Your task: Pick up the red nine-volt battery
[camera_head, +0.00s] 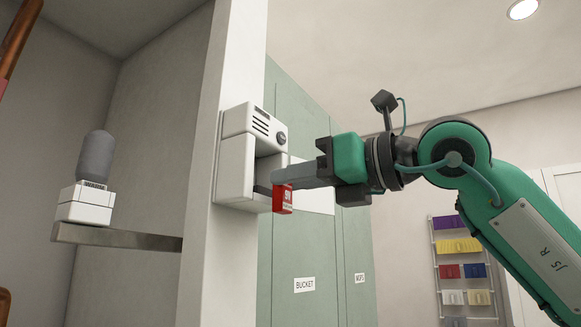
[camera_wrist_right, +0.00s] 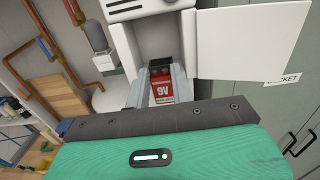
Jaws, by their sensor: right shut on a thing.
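The red nine-volt battery (camera_head: 283,199) is at the mouth of a white wall-mounted box (camera_head: 235,170). In the right wrist view the battery (camera_wrist_right: 162,90) sits between the two fingers, its dark terminal end towards the box. My right gripper (camera_head: 280,182) is shut on the battery, its fingers reaching into the box's open front. The box's door (camera_wrist_right: 250,40) stands open to the right in the wrist view. How much of the battery is still inside the box is hard to tell. My left gripper is not in view.
A grey-topped white device (camera_head: 88,195) stands on a shelf (camera_head: 120,238) at the left. Green lockers (camera_head: 310,255) stand behind the box. A rack of coloured towels (camera_head: 460,245) is at the far right. Copper pipes (camera_wrist_right: 30,45) show in the wrist view.

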